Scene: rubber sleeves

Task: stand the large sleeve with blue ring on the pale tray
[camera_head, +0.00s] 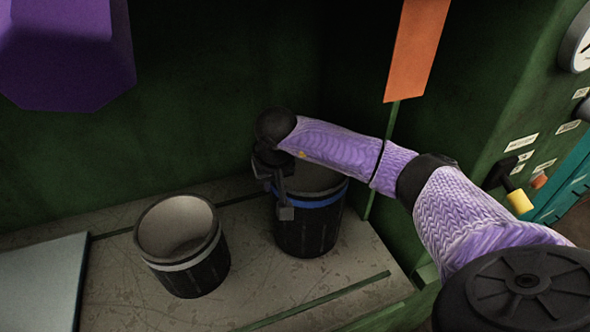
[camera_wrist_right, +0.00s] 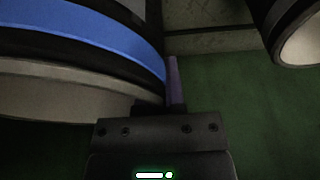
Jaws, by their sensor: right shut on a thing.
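The large sleeve with blue ring (camera_head: 305,237) is a black ribbed cylinder with a grey inside, upright at the right of the scratched floor in the head view. Its blue band (camera_wrist_right: 105,28) fills the upper left of the right wrist view. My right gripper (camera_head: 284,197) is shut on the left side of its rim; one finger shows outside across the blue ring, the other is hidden. I cannot tell whether the sleeve's base touches the floor. The pale tray (camera_head: 38,285) is a flat grey slab at the left edge, bare where visible. My left gripper is not in view.
A black sleeve with a pale ring (camera_head: 195,272) stands between the tray and the blue-ringed sleeve. Dark green walls (camera_head: 190,120) rise behind. A purple block (camera_head: 65,60) is upper left and an orange panel (camera_head: 416,48) upper right. Thin green strips edge the floor.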

